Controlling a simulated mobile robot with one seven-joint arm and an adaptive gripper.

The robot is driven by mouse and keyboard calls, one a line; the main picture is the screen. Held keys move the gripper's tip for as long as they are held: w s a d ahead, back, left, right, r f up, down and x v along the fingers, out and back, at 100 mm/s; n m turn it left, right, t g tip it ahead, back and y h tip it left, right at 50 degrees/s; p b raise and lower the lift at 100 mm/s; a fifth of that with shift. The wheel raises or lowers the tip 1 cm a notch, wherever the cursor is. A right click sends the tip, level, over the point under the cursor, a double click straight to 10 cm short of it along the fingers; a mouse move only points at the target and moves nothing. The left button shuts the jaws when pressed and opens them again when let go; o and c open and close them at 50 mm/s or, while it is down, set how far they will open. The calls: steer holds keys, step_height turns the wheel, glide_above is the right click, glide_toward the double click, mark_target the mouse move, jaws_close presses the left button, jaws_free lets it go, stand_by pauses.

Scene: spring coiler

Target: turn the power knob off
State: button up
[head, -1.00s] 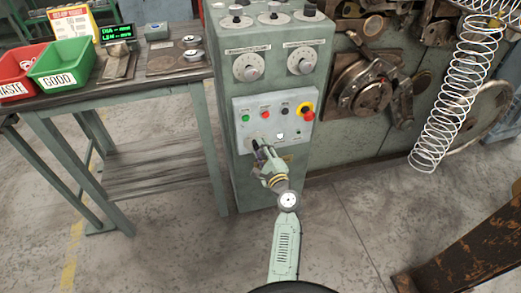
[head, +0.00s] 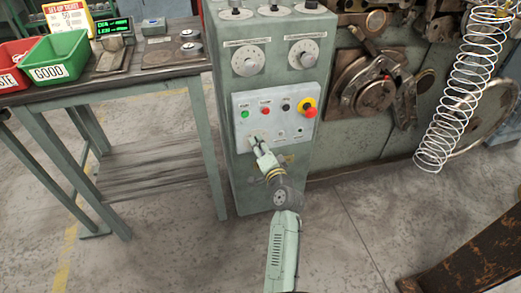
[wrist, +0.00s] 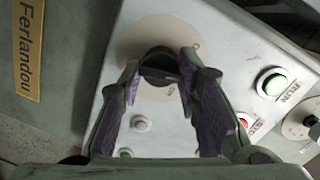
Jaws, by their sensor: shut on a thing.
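The power knob (wrist: 158,62) is black and sits on a round pale plate (wrist: 150,28) in the wrist view. Small lettering shows on the plate, one mark reading like "ON". My gripper (wrist: 160,66) has its two fingers on either side of the knob, closed on it. In the head view my gripper (head: 254,142) is at the lower left of the light control panel (head: 292,102). There the knob is hidden behind the fingers. The exact pointing of the knob is hard to tell.
A green RUN button (wrist: 271,83) and a red button (wrist: 243,120) are close on the right. A red emergency button (head: 310,112) sticks out at the panel's upper right. A bench (head: 120,85) with bins stands left. A wire coil (head: 455,100) hangs right.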

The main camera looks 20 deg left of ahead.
steer(key=n+b, duration=0.1)
steer(key=n, duration=0.2)
steer(key=n+h+b, duration=0.1)
steer(key=n+b, duration=0.1)
steer(key=shift+s+a+r+n+t, duration=0.1)
steer(key=shift+a+r+n+t, duration=0.05)
steer(key=shift+n+t, duration=0.2)
stand_by(0.3)
steer(key=o, duration=1.1)
steer(key=shift+s, duration=0.1)
steer(key=v, duration=1.2)
